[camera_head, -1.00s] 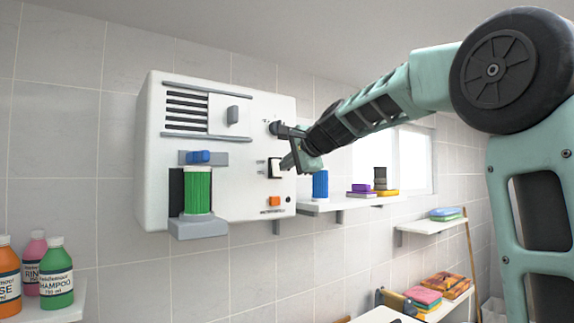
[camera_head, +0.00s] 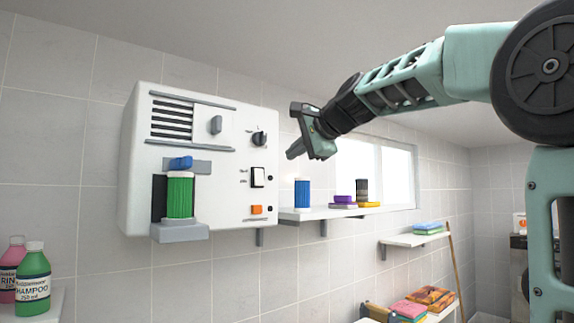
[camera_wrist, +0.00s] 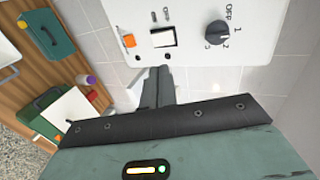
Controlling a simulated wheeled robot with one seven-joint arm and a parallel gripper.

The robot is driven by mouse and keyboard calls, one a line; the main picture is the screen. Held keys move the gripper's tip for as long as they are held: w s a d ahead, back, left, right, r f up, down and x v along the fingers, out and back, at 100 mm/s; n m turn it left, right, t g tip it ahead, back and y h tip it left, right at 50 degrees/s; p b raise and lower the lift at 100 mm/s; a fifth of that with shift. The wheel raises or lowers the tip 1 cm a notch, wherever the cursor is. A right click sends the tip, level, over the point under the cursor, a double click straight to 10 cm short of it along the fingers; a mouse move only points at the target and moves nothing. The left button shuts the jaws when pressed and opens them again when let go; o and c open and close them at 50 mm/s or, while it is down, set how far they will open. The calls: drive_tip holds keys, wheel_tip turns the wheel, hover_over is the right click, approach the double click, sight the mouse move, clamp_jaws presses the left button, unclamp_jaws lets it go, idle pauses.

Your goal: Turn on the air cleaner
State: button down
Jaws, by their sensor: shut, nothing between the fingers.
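The air cleaner (camera_head: 225,130) is a white wall box with a slotted vent, a grey slider, a green cartridge (camera_head: 180,196) in a grey holder, and controls on its right side. A black dial (camera_head: 259,138) sits above a rocker switch (camera_head: 258,177); an orange button (camera_head: 256,209) is below. In the wrist view, the dial (camera_wrist: 216,33) has marks OFF, 1, 2, 3 and the switch (camera_wrist: 163,38) has a white face. Which dial mark is selected is hard to tell. My gripper (camera_head: 292,154) is shut and empty, right of the box and apart from the controls.
A shelf (camera_head: 330,213) right of the box holds a blue cylinder (camera_head: 302,193) and stacked items. A window (camera_head: 375,175) is behind my arm. Shampoo bottles (camera_head: 33,277) stand lower left. Another shelf (camera_head: 414,239) and folded towels (camera_head: 410,309) are lower right.

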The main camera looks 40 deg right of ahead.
sight(260, 184)
drive_tip(key=shift+s+r, duration=0.15)
drive_tip(key=shift+s, duration=0.1)
drive_tip(key=shift+s+f+g+p, duration=0.2)
drive_tip(key=shift+f+g+p, duration=0.1)
drive_tip(key=shift+f, duration=0.55)
drive_tip(key=shift+w, duration=0.1)
drive_tip(key=p+x, duration=0.2)
drive_tip(key=x, duration=0.2)
drive_tip(key=p+x, duration=0.2)
drive_tip(key=x, duration=0.3)
drive_tip(key=r+p+x, duration=0.1)
drive_tip(key=p+x, duration=0.1)
drive_tip(key=x, duration=0.2)
drive_tip(key=shift+w, duration=0.55)
drive_tip(key=shift+f, duration=0.1)
